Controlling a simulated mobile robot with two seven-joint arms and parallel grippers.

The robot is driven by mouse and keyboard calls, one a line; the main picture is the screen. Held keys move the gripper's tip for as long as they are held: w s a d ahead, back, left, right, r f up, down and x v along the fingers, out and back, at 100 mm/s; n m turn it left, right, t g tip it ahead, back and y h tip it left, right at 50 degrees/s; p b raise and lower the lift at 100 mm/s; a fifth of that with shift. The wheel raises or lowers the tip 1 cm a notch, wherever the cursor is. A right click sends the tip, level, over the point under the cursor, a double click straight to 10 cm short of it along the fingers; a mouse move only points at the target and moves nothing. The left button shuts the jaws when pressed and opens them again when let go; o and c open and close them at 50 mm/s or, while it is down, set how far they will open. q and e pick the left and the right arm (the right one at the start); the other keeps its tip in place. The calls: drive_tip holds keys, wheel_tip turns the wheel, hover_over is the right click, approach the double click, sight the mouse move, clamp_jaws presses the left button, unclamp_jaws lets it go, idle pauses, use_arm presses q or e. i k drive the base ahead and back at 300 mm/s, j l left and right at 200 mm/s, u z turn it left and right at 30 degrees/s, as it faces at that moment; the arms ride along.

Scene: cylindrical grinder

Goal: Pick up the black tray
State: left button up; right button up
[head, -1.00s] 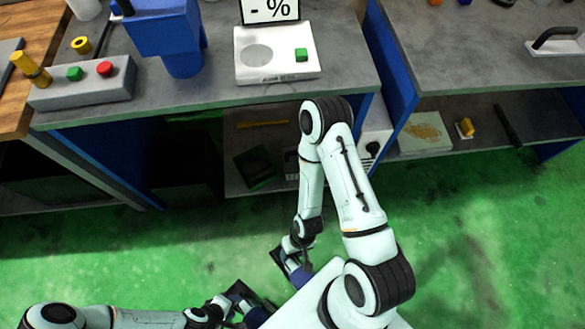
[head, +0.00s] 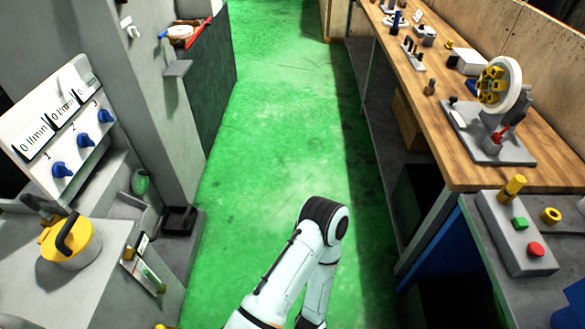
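In the head view a small black, square, tray-like object (head: 180,219) sits low on a grey ledge at the left, beside the grey machine column. It is small and dark, so I cannot tell for sure that it is the black tray. One of my white arms rises from the bottom middle, its elbow bent over the green floor. Neither of my grippers is in view, so I cannot tell whether they hold anything.
Green floor (head: 275,120) runs clear ahead between the grey machine on the left and the wooden workbench (head: 470,140) on the right. A yellow-lidded part (head: 68,243) stands front left. A grey button box (head: 515,235) stands at right.

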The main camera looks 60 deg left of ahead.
sight(179, 221)
drive_tip(key=u, duration=3.15)
drive_tip(key=i+u, duration=0.1)
drive_tip(key=u, duration=0.25)
drive_tip(key=i+l+u, duration=0.1)
drive_tip(key=u, duration=0.65)
drive_tip(key=i+l+u, duration=0.45)
drive_tip(key=l, duration=0.2)
drive_tip(key=l+u, duration=0.2)
drive_tip(key=l, duration=0.15)
drive_tip(key=i+l, duration=0.15)
drive_tip(key=l, duration=0.25)
drive_tip(key=i+l, duration=0.1)
drive_tip(key=l, duration=0.25)
drive_tip(key=i+l+u, duration=0.1)
drive_tip(key=l, duration=0.3)
drive_tip(key=i+l, duration=0.15)
drive_tip(key=l, duration=0.25)
drive_tip(key=i+l, duration=0.1)
drive_tip(key=l, duration=0.25)
drive_tip(key=u, duration=0.05)
